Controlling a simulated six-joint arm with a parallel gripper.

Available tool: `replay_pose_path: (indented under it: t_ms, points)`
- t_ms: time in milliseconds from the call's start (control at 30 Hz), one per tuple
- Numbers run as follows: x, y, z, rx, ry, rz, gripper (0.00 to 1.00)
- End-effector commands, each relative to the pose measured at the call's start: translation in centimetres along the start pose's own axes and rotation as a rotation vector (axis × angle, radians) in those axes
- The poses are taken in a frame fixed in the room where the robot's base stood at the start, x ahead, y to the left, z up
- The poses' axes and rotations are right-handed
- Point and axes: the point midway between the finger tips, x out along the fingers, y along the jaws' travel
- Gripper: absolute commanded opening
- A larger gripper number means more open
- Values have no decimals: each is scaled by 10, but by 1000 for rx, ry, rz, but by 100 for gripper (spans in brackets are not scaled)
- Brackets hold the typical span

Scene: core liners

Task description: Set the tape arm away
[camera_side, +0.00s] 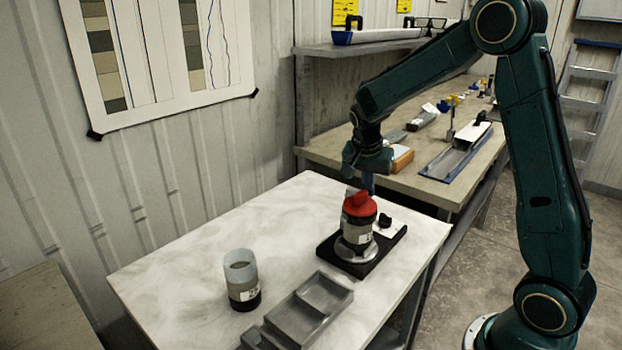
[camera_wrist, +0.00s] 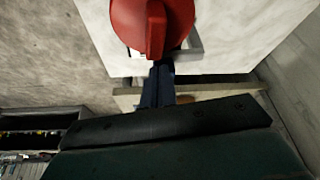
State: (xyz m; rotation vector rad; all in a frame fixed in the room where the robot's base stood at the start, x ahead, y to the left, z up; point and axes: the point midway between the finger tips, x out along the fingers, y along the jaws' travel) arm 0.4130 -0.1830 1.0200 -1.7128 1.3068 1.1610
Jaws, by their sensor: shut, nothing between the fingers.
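An upright liner (camera_side: 357,232) with a white label stands on a black base (camera_side: 330,249). Its red cap (camera_side: 360,204) has a raised grip bar and fills the top of the wrist view (camera_wrist: 120,22). A pale grey angled piece (camera_wrist: 193,46) shows beside and below the cap in the wrist view; I cannot tell whether it is the tape arm. A black knob (camera_side: 385,220) sits on a white plate on the base. My gripper (camera_side: 368,190) is shut and empty, its blue fingers pointing down just above and behind the cap; they also show in the wrist view (camera_wrist: 160,68).
A clear liner (camera_side: 239,271) with a black bottom stands at the left on the white table (camera_side: 190,265). A grey compartment tray (camera_side: 330,297) lies at the front. The table's back left is clear. A cluttered bench (camera_side: 425,167) stands behind.

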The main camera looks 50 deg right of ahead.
Motion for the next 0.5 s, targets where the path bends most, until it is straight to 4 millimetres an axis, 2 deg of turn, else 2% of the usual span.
replay_pose_path:
  t_ms: [267, 500]
  points:
    - [3, 6, -10, -120, 2, -49, 0]
    - [9, 9, -22, -320, 2, -130, 0]
